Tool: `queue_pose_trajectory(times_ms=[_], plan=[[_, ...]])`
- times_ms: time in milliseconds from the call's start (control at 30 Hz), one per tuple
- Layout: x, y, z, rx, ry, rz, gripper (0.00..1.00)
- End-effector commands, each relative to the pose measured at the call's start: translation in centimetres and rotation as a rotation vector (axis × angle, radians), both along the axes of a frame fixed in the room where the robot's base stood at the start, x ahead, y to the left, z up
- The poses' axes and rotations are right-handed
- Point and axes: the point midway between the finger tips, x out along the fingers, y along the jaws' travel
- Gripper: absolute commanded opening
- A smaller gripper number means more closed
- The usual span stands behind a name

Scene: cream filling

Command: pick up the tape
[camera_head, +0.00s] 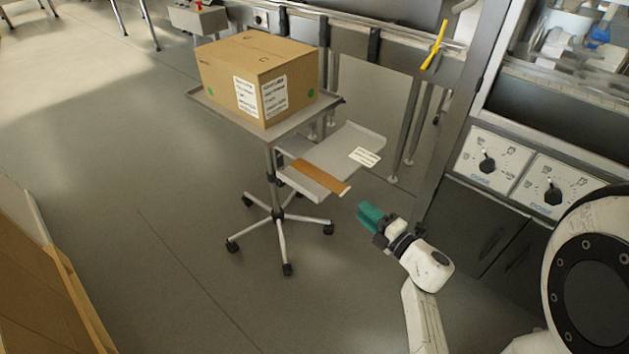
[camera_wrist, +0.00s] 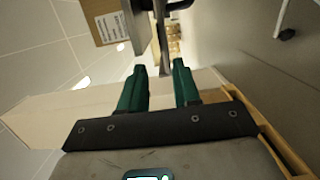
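A flat brown strip (camera_head: 320,178), which looks like the tape, lies across the light grey lower shelf (camera_head: 347,139) of a wheeled stand in the head view. My gripper (camera_head: 368,215) is to the right of and nearer than that shelf, apart from the strip. In the wrist view my gripper (camera_wrist: 159,72) shows two green fingers standing apart with nothing held between them. I cannot make out the strip clearly in the wrist view.
A cardboard box (camera_head: 258,75) with white labels sits on the stand's upper tray (camera_head: 309,113); it also shows in the wrist view (camera_wrist: 89,14). A white label (camera_head: 365,156) lies on the lower shelf. Machines with knobs stand at right.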

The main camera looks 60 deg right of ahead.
Motion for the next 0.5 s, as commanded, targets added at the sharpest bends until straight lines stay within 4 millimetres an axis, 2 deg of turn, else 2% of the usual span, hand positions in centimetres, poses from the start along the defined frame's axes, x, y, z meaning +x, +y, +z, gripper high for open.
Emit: queue_pose_trajectory(times_ms=[133, 367, 500], plan=[[2.1, -1.0, 0.0, 0.000, -0.002, 0.000, 0.32], [3.6, -1.7, 0.0, 0.001, 0.000, -0.002, 0.32], [5.2, -2.7, 0.1, 0.001, -0.001, -0.002, 0.32]])
